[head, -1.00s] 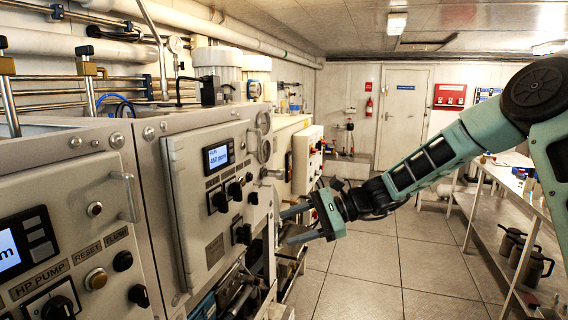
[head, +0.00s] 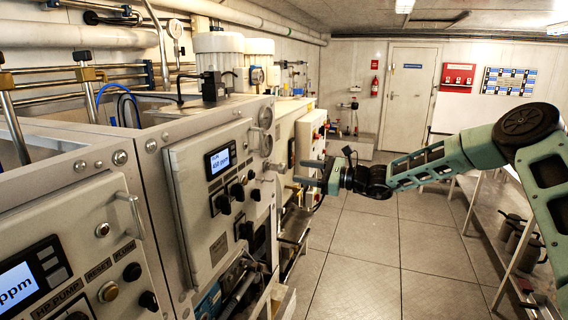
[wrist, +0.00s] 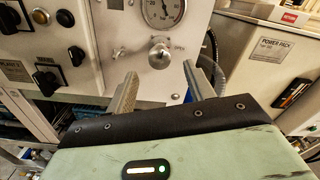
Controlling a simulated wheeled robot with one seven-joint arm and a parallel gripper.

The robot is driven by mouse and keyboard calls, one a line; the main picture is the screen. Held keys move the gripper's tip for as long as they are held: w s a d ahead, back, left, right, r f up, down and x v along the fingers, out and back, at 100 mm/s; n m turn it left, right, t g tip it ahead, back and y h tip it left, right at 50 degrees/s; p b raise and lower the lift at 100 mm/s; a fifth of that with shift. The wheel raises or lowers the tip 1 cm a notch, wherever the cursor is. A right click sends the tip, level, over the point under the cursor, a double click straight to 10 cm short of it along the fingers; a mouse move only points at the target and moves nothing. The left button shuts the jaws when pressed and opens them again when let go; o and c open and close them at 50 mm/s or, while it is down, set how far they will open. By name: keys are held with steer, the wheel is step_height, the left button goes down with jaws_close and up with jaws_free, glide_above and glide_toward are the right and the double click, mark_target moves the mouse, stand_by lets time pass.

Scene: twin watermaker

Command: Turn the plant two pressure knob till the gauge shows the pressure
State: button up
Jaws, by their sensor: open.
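A round silver knob (wrist: 160,54) sits on the grey panel straight ahead in the wrist view, with the pressure gauge (wrist: 163,10) just above it, cut by the top edge. The gauge needle is too small to read surely. My gripper (wrist: 160,82) is open and empty. Its two fingers point at the panel, one on each side below the knob, apart from it. In the head view my gripper (head: 308,172) reaches left towards the second plant cabinet (head: 205,190), whose display (head: 219,159) reads about 450 ppm.
Black rotary switches (wrist: 48,80) are left of the knob on the panel. A power pack box (wrist: 262,60) stands to the right. The nearer cabinet (head: 70,240) has a door handle sticking out. The floor (head: 350,250) is clear; a bench (head: 500,210) with jugs stands right.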

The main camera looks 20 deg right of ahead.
mark_target(286, 168)
steer(key=p+x, duration=0.2)
steer(key=x, duration=0.5)
steer(key=c, duration=1)
